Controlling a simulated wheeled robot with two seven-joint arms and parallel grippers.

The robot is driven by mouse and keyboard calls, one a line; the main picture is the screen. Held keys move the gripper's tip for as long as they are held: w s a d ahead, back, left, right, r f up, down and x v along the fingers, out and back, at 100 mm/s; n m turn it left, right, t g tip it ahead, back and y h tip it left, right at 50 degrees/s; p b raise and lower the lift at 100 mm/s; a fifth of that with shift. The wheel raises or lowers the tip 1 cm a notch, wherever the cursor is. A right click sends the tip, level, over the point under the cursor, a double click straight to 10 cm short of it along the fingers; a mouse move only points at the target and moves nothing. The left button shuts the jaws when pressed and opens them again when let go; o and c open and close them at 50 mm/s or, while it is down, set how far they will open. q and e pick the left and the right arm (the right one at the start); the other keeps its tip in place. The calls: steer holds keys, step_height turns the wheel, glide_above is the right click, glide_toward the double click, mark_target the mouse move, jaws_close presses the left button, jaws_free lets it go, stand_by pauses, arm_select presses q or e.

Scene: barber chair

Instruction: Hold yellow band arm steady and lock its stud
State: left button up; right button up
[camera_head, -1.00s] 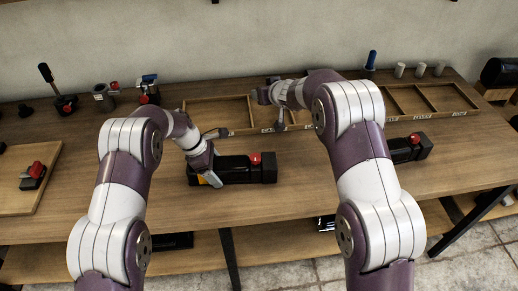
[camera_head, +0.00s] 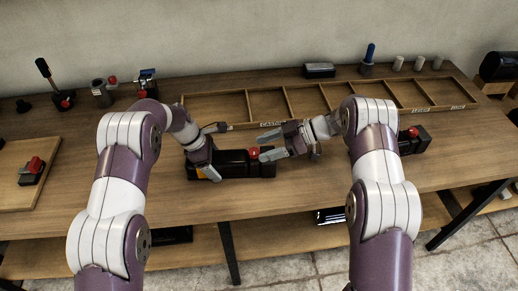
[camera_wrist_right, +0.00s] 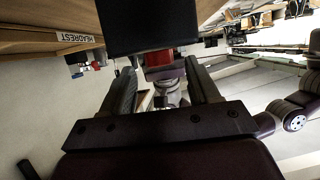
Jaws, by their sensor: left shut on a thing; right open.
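The yellow band arm (camera_head: 232,164) is a black block lying on the bench, with a little yellow (camera_head: 201,175) at its left end. My left gripper (camera_head: 209,170) is shut on that left end, and the gripper hides part of the band. The red stud (camera_head: 254,153) stands at the block's right end. My right gripper (camera_head: 267,145) is open at the stud, its fingers pointing left. In the right wrist view, the red stud (camera_wrist_right: 158,59) shows below the black block (camera_wrist_right: 150,25), in line with the gap between the open fingers. I cannot tell whether they touch it.
A divided wooden tray (camera_head: 232,107) runs along the back of the bench. A second black block with a red knob (camera_head: 413,132) lies to the right, partly behind my right arm. A board (camera_head: 17,190) with a red-topped part is at the left. Bench in front of the block is clear.

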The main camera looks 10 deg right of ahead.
steer(key=shift+x, duration=1.35)
steer(key=c, duration=1)
steer(key=shift+m+t, duration=0.7)
steer(key=shift+t, duration=0.1)
steer(key=o, duration=1)
steer(key=shift+d, duration=0.15)
steer(key=v, duration=1.2)
steer(key=shift+r, duration=0.15)
